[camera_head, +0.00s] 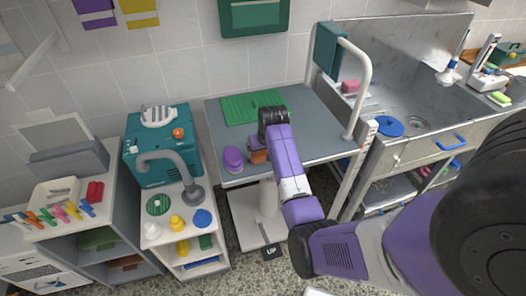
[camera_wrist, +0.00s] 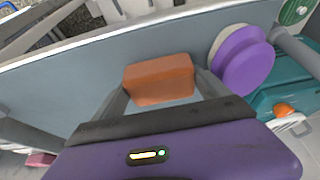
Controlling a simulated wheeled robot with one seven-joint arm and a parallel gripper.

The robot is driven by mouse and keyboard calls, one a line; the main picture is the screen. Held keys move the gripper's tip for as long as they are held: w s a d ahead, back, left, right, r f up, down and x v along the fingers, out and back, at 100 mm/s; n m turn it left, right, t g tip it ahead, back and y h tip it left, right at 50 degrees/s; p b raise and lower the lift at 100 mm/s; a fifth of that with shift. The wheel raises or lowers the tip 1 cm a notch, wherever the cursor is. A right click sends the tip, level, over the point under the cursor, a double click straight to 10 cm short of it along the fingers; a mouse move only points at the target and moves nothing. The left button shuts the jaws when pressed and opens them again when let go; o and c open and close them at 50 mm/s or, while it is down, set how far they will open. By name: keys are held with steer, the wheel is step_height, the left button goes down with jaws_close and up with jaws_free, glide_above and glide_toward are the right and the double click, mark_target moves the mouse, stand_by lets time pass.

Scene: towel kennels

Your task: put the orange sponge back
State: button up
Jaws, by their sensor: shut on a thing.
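The orange sponge (camera_wrist: 160,80) is a small orange-brown block. In the wrist view it sits between the two fingers of my gripper (camera_wrist: 165,92), which is shut on it. In the head view the sponge (camera_head: 258,156) shows partly beside my gripper (camera_head: 262,146), over the front part of the grey table top (camera_head: 315,130). My wrist hides part of it there. I cannot tell whether the sponge touches the table top.
A purple round item (camera_head: 233,158) stands close left of the sponge. A green ribbed mat (camera_head: 245,109) lies at the table's back. A curved white rail (camera_head: 362,90) rises at the right. A pink block (camera_head: 351,86) lies by the sink (camera_head: 405,105).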

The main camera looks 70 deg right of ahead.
steer(key=o, duration=1.3)
steer(key=shift+f, duration=0.1)
